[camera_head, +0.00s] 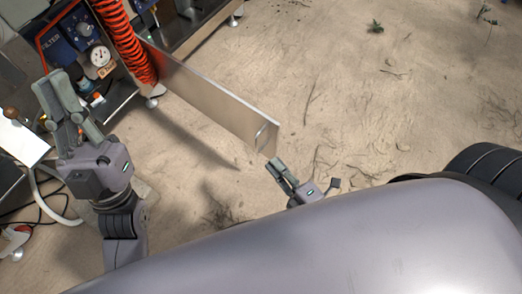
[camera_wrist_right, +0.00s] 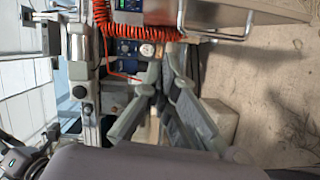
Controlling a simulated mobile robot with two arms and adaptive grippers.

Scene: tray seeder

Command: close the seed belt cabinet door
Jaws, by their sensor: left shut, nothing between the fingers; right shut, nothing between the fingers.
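The seed belt cabinet door (camera_head: 205,95) is a flat metal panel standing open, reaching out from the cabinet over the sandy floor. Its bar handle (camera_head: 262,135) is near the free end. In the right wrist view the door (camera_wrist_right: 245,9) crosses the top, with the handle (camera_wrist_right: 215,37) below its edge. My right gripper (camera_head: 275,165) is shut and empty, just below the door's free end and apart from the handle in the picture. Its fingers (camera_wrist_right: 163,65) also show in the wrist view. My left gripper (camera_head: 52,82) is shut and empty at the left, before the machine.
The cabinet side holds a red coiled hose (camera_head: 125,40), a blue filter unit (camera_head: 62,50) and a pressure gauge (camera_head: 100,56). A white hose and cables lie at the lower left. Sandy floor right of the door is open, with small plants (camera_head: 376,27).

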